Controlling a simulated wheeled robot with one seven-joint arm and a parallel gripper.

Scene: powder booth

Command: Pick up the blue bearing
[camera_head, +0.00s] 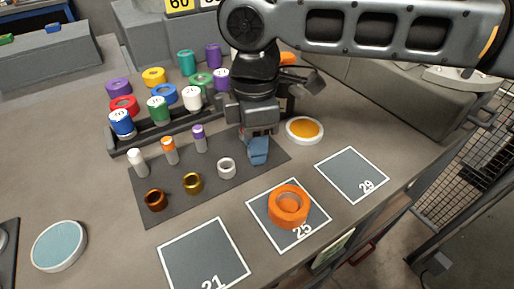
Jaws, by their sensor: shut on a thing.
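A small blue piece, which I take to be the blue bearing (258,153), is held between the fingers of my gripper (259,139) at the right part of the dark mat (178,213). My gripper points down and is shut on it. The fingers hide its upper part. I cannot tell whether its bottom touches the mat. A silver-white ring (227,168), a brass ring (193,183) and a copper ring (155,200) stand on the mat to its left.
Small white (138,163), orange (170,151) and purple (200,139) vials stand on the mat. Behind is a rack (142,143) of coloured jars and rings. An orange dish (304,130) is close right. An orange ring (288,205) lies on square 25. Squares 21 (203,256) and 29 (352,174) are empty.

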